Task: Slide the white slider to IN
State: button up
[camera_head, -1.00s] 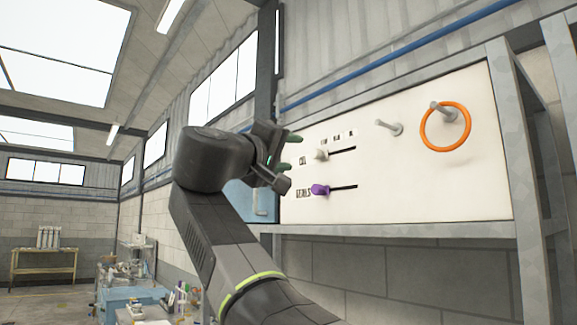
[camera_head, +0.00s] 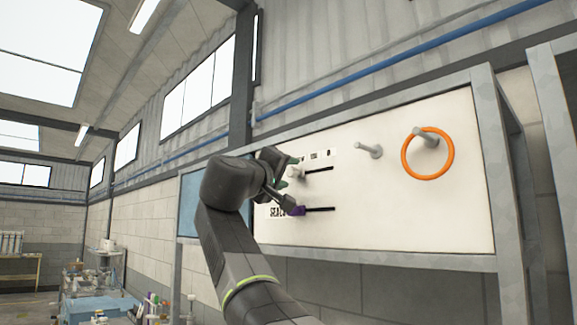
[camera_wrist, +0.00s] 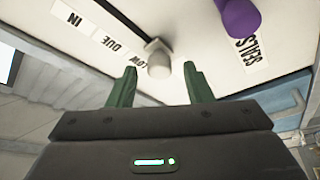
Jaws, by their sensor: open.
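The white slider (camera_head: 296,173) is a pale knob at the left end of the upper dark slot on the white panel (camera_head: 400,205). In the wrist view the white slider (camera_wrist: 159,62) shows just beyond and between my fingertips. My gripper (camera_head: 284,172) is open, with its green fingers pointing at the panel; the wrist view shows the gripper (camera_wrist: 163,72) empty. Whether a finger touches the slider I cannot tell. The IN label (camera_wrist: 73,18) is at the left in the wrist view, past DUE and LOW.
A purple slider (camera_head: 297,210) sits in a lower slot by the SEALS label (camera_wrist: 249,52), close below my gripper in the head view. A bare peg (camera_head: 369,150) and an orange ring (camera_head: 406,160) on another peg stick out farther right. A grey frame (camera_head: 490,160) edges the panel.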

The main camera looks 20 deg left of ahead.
jog(key=shift+x, duration=0.8)
jog(key=shift+c, duration=0.5)
grip_shut()
jog(key=s+d+b, duration=0.1)
jog(key=d, duration=0.2)
jog(key=s+d+b, duration=0.1)
jog(key=d, duration=0.1)
jog(key=s+d+b, duration=0.1)
jog(key=d, duration=0.2)
jog(key=shift+s+d, duration=0.3)
jog(key=shift+f, duration=0.1)
jog(key=shift+c, duration=1.1)
grip_release()
jog(key=o, duration=0.3)
jog(key=shift+s+d, duration=0.1)
jog(key=shift+d, duration=0.05)
